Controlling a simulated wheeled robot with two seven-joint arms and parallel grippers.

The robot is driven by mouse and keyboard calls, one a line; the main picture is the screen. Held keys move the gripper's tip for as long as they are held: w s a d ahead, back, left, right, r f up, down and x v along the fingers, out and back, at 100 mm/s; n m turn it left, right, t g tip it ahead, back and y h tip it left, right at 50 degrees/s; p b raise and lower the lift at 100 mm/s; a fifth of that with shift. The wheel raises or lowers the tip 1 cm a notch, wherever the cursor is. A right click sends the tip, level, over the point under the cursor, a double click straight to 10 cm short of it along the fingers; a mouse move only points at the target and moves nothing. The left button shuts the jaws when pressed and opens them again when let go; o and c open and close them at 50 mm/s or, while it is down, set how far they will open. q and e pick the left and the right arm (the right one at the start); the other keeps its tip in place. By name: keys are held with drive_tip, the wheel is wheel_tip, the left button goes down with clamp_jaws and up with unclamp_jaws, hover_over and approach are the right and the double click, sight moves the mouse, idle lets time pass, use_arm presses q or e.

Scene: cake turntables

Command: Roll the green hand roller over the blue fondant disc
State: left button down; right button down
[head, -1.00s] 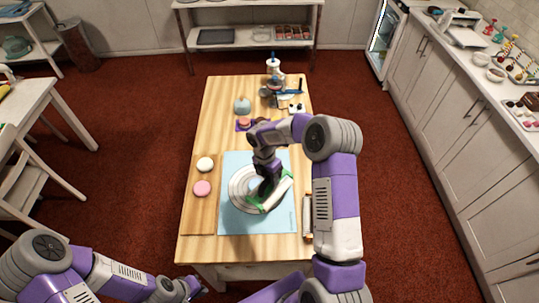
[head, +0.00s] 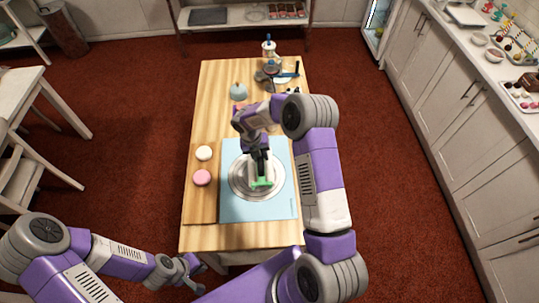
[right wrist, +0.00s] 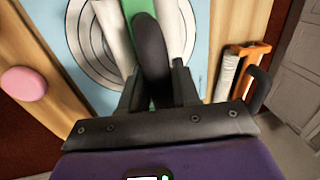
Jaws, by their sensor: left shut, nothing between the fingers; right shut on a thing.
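My right gripper (head: 261,171) is shut on the green hand roller (head: 262,184), over the ringed middle of the light blue mat (head: 236,207). Whether the roller touches the surface below, I cannot tell. I see no separate blue fondant disc; the gripper and roller cover part of the rings. A white disc (head: 204,153) and a pink disc (head: 202,177) lie on a wooden board (head: 201,207) left of the mat. My left gripper (head: 190,274) is shut and empty, off the table's front edge.
An orange-framed roller (right wrist: 247,52) lies right of the mat in the right wrist view; my right arm covers that area in the head view. A pale blue domed thing (head: 238,91) and several tools stand at the table's back. The back left tabletop is bare.

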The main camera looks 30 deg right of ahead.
drive_tip(key=w+a+b, duration=0.1)
drive_tip(key=w+a, duration=0.3)
drive_tip(key=a, duration=0.4)
hover_over(256, 166)
drive_tip(key=w+a, duration=0.1)
drive_tip(key=a, duration=0.1)
drive_tip(key=shift+w+d+f, duration=0.1)
drive_tip(key=shift+w+d, duration=0.1)
drive_tip(key=shift+d, duration=0.05)
drive_tip(key=shift+s+d+f, duration=0.15)
drive_tip(key=shift+s+d, duration=0.3)
drive_tip(key=shift+d, duration=0.4)
drive_tip(key=shift+f, duration=0.2)
drive_tip(key=shift+f+b, duration=0.5)
drive_tip(key=shift+f, duration=0.4)
drive_tip(key=shift+s+f, duration=0.1)
drive_tip(key=shift+f, duration=0.05)
drive_tip(key=shift+a+f, duration=0.15)
drive_tip(key=shift+a, duration=0.3)
